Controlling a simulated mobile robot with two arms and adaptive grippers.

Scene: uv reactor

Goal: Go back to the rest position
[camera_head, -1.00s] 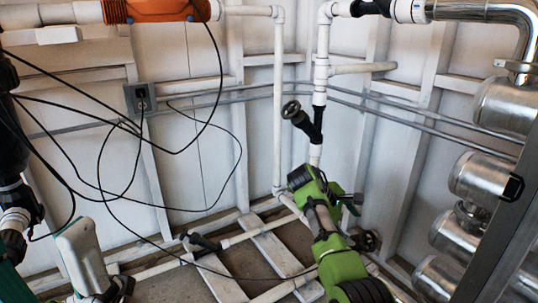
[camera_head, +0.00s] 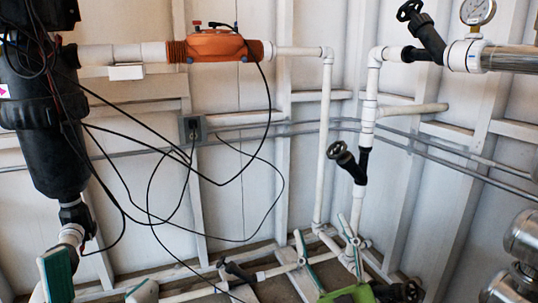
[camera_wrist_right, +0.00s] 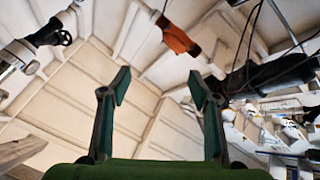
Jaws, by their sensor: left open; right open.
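My left gripper (camera_head: 100,272) is at the lower left edge of the head view. Two pale and teal finger parts show apart, cut off by the bottom edge. My right gripper (camera_head: 322,234) is at the bottom, right of centre, its thin teal fingers pointing up and spread over a green body. The right wrist view shows the same right gripper (camera_wrist_right: 160,82) wide open, with nothing between its fingers. Both grippers are empty as far as I can see.
A black cylindrical vessel (camera_head: 42,130) with loose black cables stands at the left. An orange unit (camera_head: 215,46) sits on the white pipe above. A black-handled valve (camera_head: 348,162), a pressure gauge (camera_head: 478,11) and steel cylinders (camera_head: 522,237) are to the right. The wall's middle is fairly open.

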